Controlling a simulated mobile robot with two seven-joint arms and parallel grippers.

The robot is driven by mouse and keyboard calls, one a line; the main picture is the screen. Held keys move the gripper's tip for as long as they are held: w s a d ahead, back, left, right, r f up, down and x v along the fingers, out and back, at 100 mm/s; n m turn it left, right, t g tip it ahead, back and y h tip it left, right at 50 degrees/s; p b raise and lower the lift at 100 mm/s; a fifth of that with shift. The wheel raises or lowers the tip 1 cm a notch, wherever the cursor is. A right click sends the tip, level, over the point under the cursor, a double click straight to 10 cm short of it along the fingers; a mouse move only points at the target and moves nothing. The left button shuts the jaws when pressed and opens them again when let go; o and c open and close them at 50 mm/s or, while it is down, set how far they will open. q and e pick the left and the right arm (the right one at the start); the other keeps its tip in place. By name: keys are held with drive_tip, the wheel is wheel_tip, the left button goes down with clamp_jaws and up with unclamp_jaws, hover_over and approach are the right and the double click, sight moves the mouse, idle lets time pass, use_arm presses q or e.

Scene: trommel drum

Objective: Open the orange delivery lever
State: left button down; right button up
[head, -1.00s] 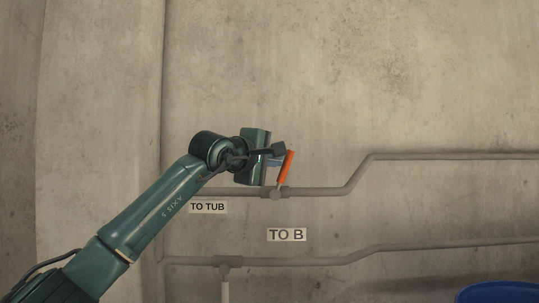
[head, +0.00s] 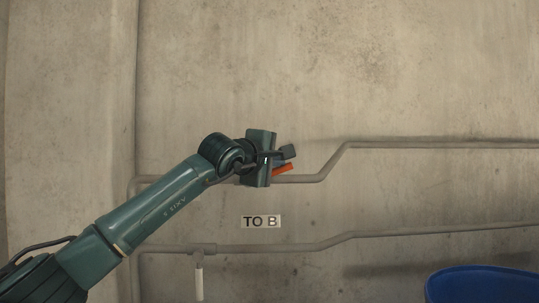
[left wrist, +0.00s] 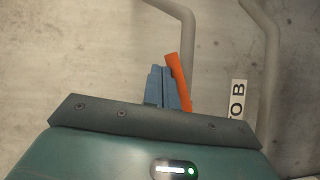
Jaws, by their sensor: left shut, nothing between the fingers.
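The orange delivery lever (head: 283,170) sits on the upper grey pipe (head: 310,179) in the head view. It lies tilted only a little above the line of the pipe, pointing right; its base is hidden behind my left gripper (head: 284,155). That gripper is shut with nothing between its fingers. Its fingers are just above the lever. In the left wrist view the shut blue-grey fingers (left wrist: 161,72) lie right beside the orange lever (left wrist: 178,82), which runs along their right side. I cannot tell for certain whether they touch. My right gripper is not in view.
A "TO B" label (head: 261,222) is on the concrete wall below the upper pipe. A blue tub (head: 480,284) stands at lower right. The wall above is clear.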

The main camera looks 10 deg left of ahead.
use_arm(q)
drive_tip(key=shift+w+d+f+m+g+y+p, duration=0.1)
drive_tip(key=shift+d+f+m+g+y+p, duration=0.4)
drive_tip(key=shift+f+m+p, duration=0.4)
drive_tip(key=shift+f+g, duration=0.1)
drive_tip(key=shift+g, duration=0.2)
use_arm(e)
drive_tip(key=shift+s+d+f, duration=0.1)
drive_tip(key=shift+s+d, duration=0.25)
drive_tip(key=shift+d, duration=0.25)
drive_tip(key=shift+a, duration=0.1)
